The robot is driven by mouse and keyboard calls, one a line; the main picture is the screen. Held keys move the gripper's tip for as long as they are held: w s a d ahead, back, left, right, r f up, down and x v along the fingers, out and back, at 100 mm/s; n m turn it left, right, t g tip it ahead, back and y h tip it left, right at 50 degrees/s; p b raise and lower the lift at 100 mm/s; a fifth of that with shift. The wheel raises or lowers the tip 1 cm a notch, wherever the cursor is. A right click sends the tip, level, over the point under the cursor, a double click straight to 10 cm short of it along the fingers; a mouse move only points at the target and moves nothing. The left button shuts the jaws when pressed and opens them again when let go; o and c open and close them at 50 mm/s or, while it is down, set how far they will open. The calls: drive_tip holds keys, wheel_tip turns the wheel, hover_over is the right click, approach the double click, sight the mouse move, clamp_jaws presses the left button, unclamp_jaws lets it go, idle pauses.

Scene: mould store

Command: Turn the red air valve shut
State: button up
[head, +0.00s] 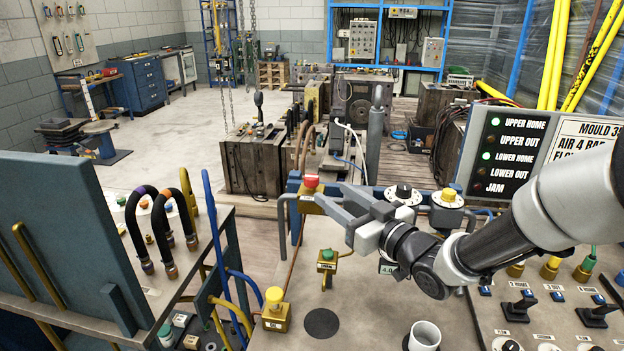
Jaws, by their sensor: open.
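The red air valve has a red knob (311,181) on a brass body (311,203), at the far left corner of the bench top. A copper pipe runs near it. My gripper (329,196) is open, its grey fingers pointing left at the valve. The fingertips overlap the right side of the brass body in the picture, just below the red knob. I cannot tell whether they touch it. The body's right side is partly hidden by the fingers.
Other valves stand close by: a green-topped one (328,256), a yellow one (275,300) and another yellow one (449,198). A white cup (424,335) stands at the front. A status panel (515,155) rises at right. Hoses and a blue-grey board (62,240) are at left.

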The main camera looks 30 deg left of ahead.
sight(316, 182)
drive_tip(key=x, duration=1)
drive_tip(key=shift+c, duration=0.3)
drive_tip(key=c, duration=1)
